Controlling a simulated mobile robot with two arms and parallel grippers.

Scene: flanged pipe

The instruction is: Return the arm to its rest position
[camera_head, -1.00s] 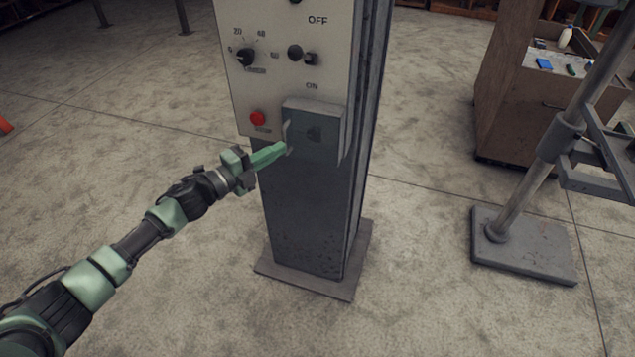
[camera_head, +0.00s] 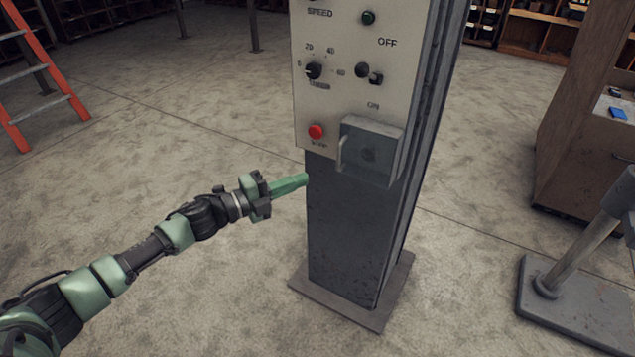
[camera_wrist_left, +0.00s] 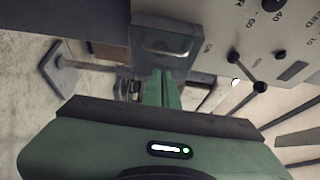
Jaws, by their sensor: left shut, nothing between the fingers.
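My left arm (camera_head: 178,232) reaches in from the lower left in the head view. My left gripper (camera_head: 305,180) is shut and empty. Its green fingers point right, at the left edge of the control post below the panel. In the head view the fingertips look close to the post; I cannot tell the exact gap. In the left wrist view the shut fingers (camera_wrist_left: 160,88) point toward the covered box on the panel. My right gripper is not in view.
A control panel (camera_head: 340,105) with knobs and a red button (camera_head: 316,131) tops a dark post (camera_head: 350,240). A clear-covered box (camera_head: 370,150) with a handle juts out. An orange ladder (camera_head: 45,75) stands left; a brown cabinet (camera_head: 575,150) and metal stand (camera_head: 575,300) stand right.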

